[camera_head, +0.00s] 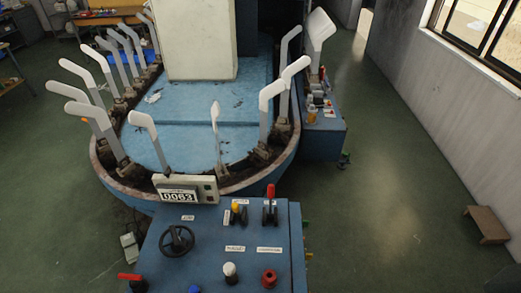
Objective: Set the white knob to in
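The white knob (230,269) stands on the front part of the blue control panel (210,262), near the bottom of the head view. It has a pale rounded top and a darker lower part. A small white label (235,248) sits just behind it; its text is too small to read surely. I cannot tell from this view whether the knob is in or out. Neither my left nor my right gripper is in view, and nothing touches the knob.
Around the knob are a red knob (269,279), a black handwheel (176,240), a yellow-topped lever (236,207) and a red-topped lever (270,192). A counter box (185,190) stands at the panel's back edge. Behind it is an oval machine with several upright grey sock forms (147,136).

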